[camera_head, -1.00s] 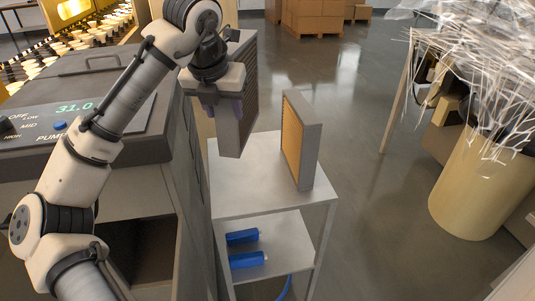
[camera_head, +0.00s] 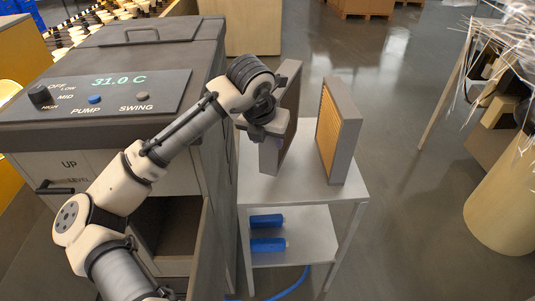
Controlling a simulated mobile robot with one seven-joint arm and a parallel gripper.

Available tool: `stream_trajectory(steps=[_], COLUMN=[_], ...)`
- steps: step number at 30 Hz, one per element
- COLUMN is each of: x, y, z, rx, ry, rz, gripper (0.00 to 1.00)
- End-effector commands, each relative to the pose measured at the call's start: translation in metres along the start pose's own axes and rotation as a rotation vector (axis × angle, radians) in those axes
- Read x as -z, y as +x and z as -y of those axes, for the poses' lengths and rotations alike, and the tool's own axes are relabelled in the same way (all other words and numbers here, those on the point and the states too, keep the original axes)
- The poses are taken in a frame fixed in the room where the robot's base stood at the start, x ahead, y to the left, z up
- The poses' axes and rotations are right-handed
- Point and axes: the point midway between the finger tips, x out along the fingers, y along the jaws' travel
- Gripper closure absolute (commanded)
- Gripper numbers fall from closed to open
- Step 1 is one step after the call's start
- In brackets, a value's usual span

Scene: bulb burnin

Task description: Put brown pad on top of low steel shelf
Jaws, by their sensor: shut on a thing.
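The low steel shelf (camera_head: 300,187) stands right of the grey machine, with a flat top and a lower tier. My gripper (camera_head: 273,144) is shut on the brown pad (camera_head: 289,128), a grey-framed panel with a brown face turned to the right. The pad is upright over the left part of the shelf top. I cannot tell whether its lower edge touches the top. My wrist and fingers hide part of its frame.
An orange-faced pad (camera_head: 338,132) in a grey frame stands upright on the shelf's right part, a narrow gap from the held pad. Blue cylinders (camera_head: 267,221) lie on the lower tier. The grey machine (camera_head: 120,92) is close on the left.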

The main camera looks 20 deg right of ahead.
Motion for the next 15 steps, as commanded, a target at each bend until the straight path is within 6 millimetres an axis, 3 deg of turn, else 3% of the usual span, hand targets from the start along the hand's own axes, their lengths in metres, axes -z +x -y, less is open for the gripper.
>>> stream_trajectory(steps=[15], x=[0.022], y=[0.053], z=[0.000], rx=[0.000], ry=[0.001], rz=[0.002], gripper=[0.86])
